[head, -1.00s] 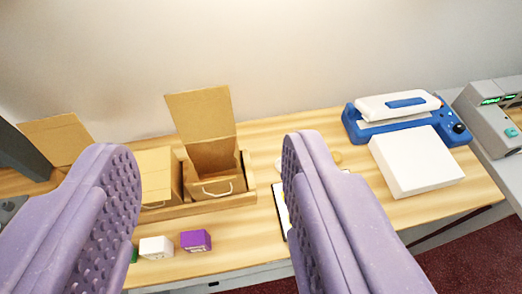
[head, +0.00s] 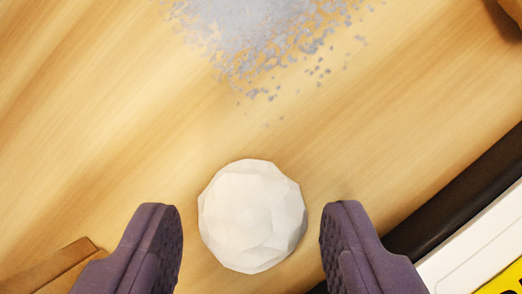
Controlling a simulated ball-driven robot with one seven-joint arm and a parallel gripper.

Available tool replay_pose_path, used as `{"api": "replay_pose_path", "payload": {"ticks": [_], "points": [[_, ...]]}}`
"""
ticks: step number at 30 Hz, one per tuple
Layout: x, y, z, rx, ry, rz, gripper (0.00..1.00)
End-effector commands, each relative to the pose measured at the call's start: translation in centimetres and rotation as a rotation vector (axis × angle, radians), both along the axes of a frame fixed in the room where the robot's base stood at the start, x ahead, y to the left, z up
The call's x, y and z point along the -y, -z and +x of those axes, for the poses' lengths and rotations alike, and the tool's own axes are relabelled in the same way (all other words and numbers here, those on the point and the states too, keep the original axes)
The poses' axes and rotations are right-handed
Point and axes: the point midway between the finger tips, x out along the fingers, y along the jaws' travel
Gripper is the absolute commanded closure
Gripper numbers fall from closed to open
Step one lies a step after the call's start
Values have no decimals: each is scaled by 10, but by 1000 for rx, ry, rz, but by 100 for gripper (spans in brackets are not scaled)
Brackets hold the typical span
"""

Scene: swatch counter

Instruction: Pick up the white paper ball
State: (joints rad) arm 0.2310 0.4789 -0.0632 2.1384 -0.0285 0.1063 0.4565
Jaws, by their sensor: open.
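The white paper ball (head: 251,216) is a faceted, crumpled-looking ball on the wooden counter, low in the middle of the head view. My gripper (head: 250,222) is open, with one purple finger to the left of the ball and the other to its right. A gap shows between the ball and each finger, slightly wider on the left. The whole ball is visible from above. I cannot tell how high the fingertips are above the counter.
A grey speckled patch (head: 255,30) lies on the counter (head: 90,120) beyond the ball. A dark-edged item with a white and yellow face (head: 480,240) is at the lower right. A brown wooden edge (head: 45,270) is at the lower left. A brown corner (head: 508,15) shows at upper right.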

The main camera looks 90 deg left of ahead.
Motion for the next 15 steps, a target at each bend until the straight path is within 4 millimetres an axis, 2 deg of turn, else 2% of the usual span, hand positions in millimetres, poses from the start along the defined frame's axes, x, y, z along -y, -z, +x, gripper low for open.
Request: {"api": "replay_pose_path", "payload": {"ticks": [1, 3, 9, 10, 15], "points": [[1, 12, 3, -2, -1, 0, 46], [2, 17, 6, -1, -1, 0, 46], [2, 16, 7, 1, -1, 0, 46], [2, 16, 7, 1, -1, 0, 51], [2, 15, 7, 1, -1, 0, 87]]}}
